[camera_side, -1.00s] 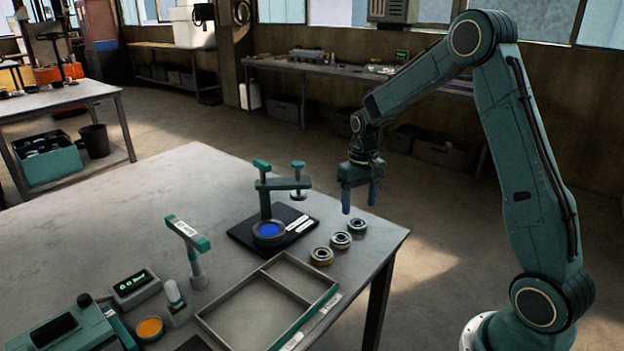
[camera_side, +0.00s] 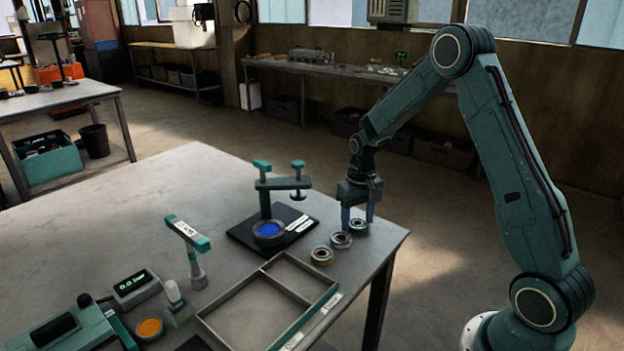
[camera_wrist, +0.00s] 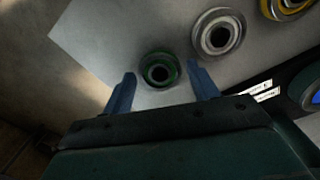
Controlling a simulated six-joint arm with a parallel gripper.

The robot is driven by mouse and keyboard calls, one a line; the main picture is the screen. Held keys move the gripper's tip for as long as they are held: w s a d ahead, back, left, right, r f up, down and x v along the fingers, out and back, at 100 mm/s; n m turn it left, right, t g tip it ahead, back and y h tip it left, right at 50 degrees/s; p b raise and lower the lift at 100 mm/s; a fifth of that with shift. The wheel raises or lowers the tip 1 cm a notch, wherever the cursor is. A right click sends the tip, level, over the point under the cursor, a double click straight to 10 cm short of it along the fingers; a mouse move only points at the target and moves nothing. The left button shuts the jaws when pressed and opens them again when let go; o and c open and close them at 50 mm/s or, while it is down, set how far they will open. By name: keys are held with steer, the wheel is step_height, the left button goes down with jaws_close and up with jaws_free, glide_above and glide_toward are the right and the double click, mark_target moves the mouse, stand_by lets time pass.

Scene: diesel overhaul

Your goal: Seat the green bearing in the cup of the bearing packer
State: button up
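The green bearing (camera_side: 358,227) lies on the table near its right corner, at the end of a row of bearings. In the wrist view the green bearing (camera_wrist: 159,70) lies ahead of and between the fingertips. My gripper (camera_side: 358,222) is open and low over it, one finger to each side; whether the fingers touch it I cannot tell. The open fingers also show in the wrist view (camera_wrist: 163,82). The bearing packer (camera_side: 283,185) stands on a black base left of the bearings. Its cup (camera_side: 268,232) has a blue inside and holds no bearing.
A silver bearing (camera_side: 341,240) and a yellow bearing (camera_side: 321,256) sit close beside the green one. A divided tray (camera_side: 232,294) lies in front of them. A small teal-topped stand (camera_side: 190,250) is further left. The table's right edge is close to the green bearing.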

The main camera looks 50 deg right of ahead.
mark_target(357, 223)
steer(key=c, duration=0.7)
steer(key=shift+o, duration=0.2)
steer(key=shift+r, duration=0.15)
steer(key=shift+r, duration=2.15)
steer(key=shift+r, duration=0.1)
